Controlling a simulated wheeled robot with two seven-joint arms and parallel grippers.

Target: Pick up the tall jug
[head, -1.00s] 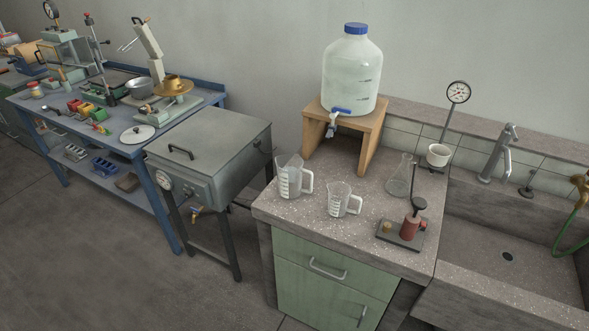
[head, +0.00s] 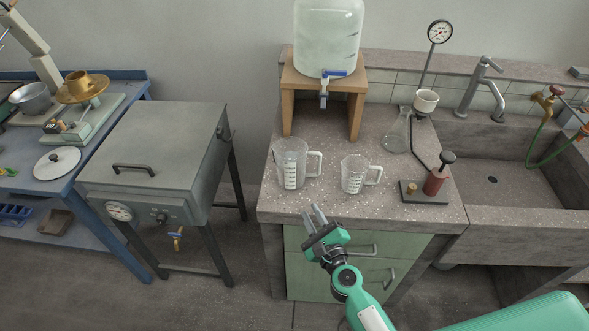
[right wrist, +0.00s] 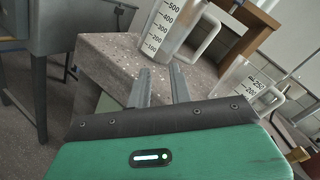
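The tall jug (head: 289,168) is a clear measuring jug with white marks and a handle on its right. It stands upright near the bench's left front, and its lower part shows in the right wrist view (right wrist: 172,30). A shorter clear jug (head: 353,176) stands just right of it, partly seen in the right wrist view (right wrist: 246,84). My right gripper (head: 315,214) is in front of the bench edge, below and slightly right of the tall jug, apart from it. Its fingers (right wrist: 160,80) are spread and empty. My left gripper is not in view.
A wooden stand (head: 287,105) with a water carboy (head: 327,40) is behind the jugs. A glass flask (head: 397,133) and a red hand pump (head: 435,180) stand to the right, before the sink (head: 540,185). A grey metal box (head: 160,150) stands left of the bench.

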